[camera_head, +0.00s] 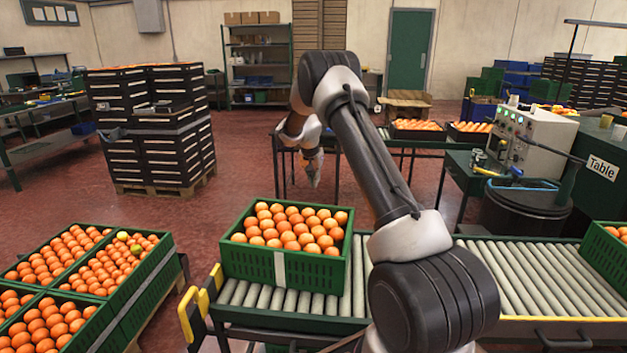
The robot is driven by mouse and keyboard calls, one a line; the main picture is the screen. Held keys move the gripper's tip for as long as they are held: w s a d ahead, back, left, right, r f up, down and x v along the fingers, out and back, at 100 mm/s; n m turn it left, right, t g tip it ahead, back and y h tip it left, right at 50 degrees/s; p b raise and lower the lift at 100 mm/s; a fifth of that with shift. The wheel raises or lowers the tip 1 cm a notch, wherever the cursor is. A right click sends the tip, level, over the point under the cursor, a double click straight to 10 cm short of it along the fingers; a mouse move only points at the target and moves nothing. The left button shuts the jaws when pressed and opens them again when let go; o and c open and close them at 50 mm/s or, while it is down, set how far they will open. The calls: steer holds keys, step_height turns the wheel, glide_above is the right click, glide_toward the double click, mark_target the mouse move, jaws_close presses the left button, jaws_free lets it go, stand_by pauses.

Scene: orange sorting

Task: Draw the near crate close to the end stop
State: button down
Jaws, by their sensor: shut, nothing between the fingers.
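A green crate (312,270) full of oranges sits on the roller conveyor (535,278), at its left part. The yellow and black end stop (192,312) stands at the conveyor's left end, a short way left of the crate. A few bare rollers show between them. A second green crate (603,262) with oranges is cut off at the right edge. My gripper (314,180) is small in the view, beyond the crate and above the floor, pointing down. It is shut, empty and apart from the crate. My arm hides part of the conveyor right of the crate.
Several crates of oranges (128,312) stand at lower left on a pallet. Stacked black crates (150,150) stand behind. A control box (535,140) and a black bin (525,208) are at right. Rollers between the two crates are bare where visible.

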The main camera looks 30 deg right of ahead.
step_height(320, 180, down, 6)
steer(key=s+a, duration=0.1)
steer(key=shift+s+a+f, duration=0.15)
stand_by(0.5)
